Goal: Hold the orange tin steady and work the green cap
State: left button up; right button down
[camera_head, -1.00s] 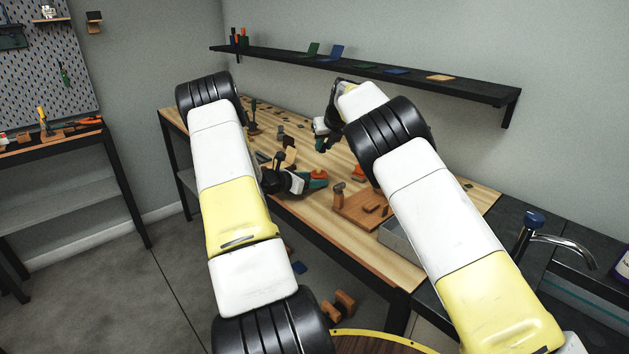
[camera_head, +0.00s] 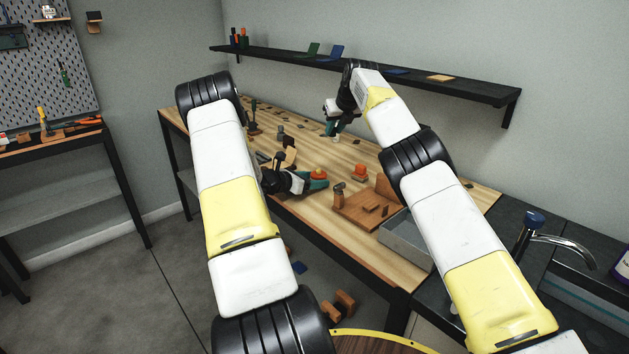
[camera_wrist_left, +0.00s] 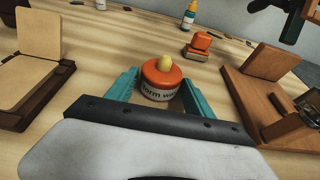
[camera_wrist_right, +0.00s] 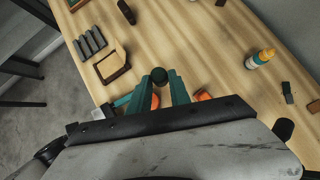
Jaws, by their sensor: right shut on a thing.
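The orange tin (camera_wrist_left: 160,82) stands upright on the workbench with a pale yellow knob (camera_wrist_left: 165,62) at its top. My right gripper (camera_wrist_right: 160,88) is shut on the round dark green cap (camera_wrist_right: 160,75), up in the air above the bench. In the head view my right gripper (camera_head: 335,128) is above and behind the tin, apart from it.
A wooden fixture (camera_head: 365,208) and a grey tray (camera_head: 404,241) are right of the tin. Another orange-topped block (camera_wrist_left: 202,42) stands behind it. A yellow-capped bottle (camera_wrist_right: 261,58) and a wooden frame (camera_wrist_right: 112,65) are on the bench. A wall shelf (camera_head: 460,88) runs above.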

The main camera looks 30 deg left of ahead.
pick_arm(q)
jog(key=shift+o, duration=1)
jog(key=v, duration=1.2)
